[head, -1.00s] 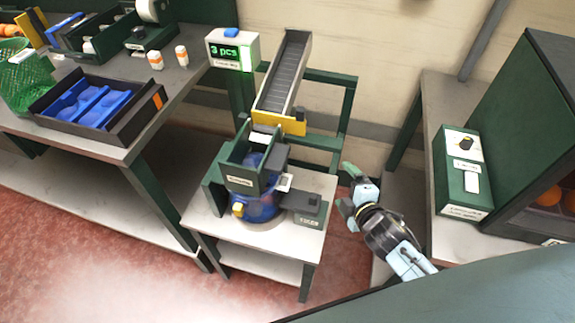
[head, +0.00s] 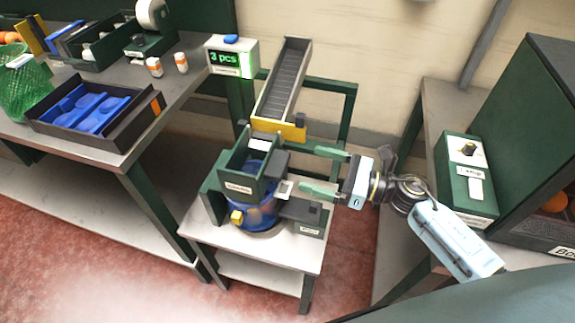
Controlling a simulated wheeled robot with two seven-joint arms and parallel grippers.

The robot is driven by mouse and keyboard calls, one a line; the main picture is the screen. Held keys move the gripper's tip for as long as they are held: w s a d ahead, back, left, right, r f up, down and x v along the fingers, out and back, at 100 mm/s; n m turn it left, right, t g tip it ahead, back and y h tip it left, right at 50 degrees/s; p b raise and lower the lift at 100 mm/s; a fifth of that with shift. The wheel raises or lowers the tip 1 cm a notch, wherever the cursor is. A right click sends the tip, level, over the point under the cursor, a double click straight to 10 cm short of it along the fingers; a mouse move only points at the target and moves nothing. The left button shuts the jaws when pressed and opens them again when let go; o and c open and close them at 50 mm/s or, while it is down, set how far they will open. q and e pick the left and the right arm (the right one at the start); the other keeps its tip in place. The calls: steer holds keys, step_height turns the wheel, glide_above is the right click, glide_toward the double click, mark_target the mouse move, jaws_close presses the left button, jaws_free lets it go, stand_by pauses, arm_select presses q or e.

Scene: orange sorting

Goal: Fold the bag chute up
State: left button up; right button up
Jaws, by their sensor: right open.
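The bag chute (head: 238,187), a dark green open-topped box with a white label, stands over a round blue body on the small white-topped table. A small pale tab (head: 284,190) sticks out at its right side. My right gripper (head: 309,170) comes in from the right with its two green fingers apart, pointing left at the chute's right side. Its lower finger ends close to the tab; I cannot tell if they touch. Nothing shows between the fingers. My left gripper is not in view.
A ramp (head: 283,85) with a yellow end plate (head: 292,132) leads down to the chute. A dark grey box (head: 303,216) sits right of the blue body. A counter display (head: 232,58) reads "3 pcs". A green control box (head: 466,178) stands at right.

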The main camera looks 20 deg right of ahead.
mark_target(286, 166)
steer(key=shift+n+g+y, duration=0.3)
steer(key=shift+n+g, duration=0.4)
steer(key=shift+n, duration=0.1)
steer(key=x, duration=0.7)
steer(key=shift+s+a+f+p, duration=0.15)
steer(key=shift+a+f+p, duration=0.15)
steer(key=shift+p, duration=0.05)
steer(key=c, duration=1.4)
